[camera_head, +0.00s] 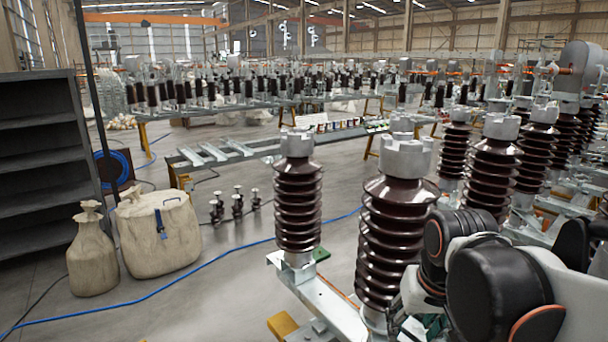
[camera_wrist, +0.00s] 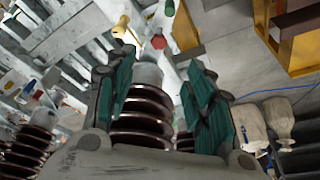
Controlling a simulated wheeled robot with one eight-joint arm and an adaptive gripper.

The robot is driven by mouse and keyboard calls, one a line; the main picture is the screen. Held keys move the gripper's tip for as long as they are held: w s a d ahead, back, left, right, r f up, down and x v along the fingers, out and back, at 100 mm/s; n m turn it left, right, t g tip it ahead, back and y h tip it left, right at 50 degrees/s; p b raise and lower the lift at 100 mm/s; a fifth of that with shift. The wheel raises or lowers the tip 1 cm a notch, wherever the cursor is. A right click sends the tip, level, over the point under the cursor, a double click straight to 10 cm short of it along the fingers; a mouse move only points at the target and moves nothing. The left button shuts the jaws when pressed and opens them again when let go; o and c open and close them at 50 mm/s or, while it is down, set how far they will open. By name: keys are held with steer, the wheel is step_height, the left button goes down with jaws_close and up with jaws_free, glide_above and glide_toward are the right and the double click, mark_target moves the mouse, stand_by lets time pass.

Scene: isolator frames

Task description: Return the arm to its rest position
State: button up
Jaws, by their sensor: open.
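My arm, with black and white links, reaches in from the right edge in the head view. My gripper (camera_wrist: 157,95) shows in the wrist view with its two green-padded fingers spread apart. A brown ribbed insulator (camera_wrist: 141,130) with a grey cap shows between and beyond the fingers. I cannot tell whether a finger touches it. In the head view a large brown insulator (camera_head: 395,235) stands just left of my arm, and another insulator (camera_head: 298,205) stands farther left. The gripper's fingertips are not clear in the head view.
More insulators (camera_head: 492,165) stand on frames at the right. Two beige sacks (camera_head: 158,235) and a dark shelf (camera_head: 40,150) are at the left. A blue hose (camera_head: 150,292) crosses the floor. A yellow stand (camera_wrist: 302,45) shows in the wrist view. Open floor lies left of the insulators.

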steer(key=s+n+t, duration=0.1)
steer(key=s+t, duration=0.2)
steer(key=s, duration=0.4)
steer(key=shift+s+t, duration=0.35)
steer(key=shift+t, duration=0.05)
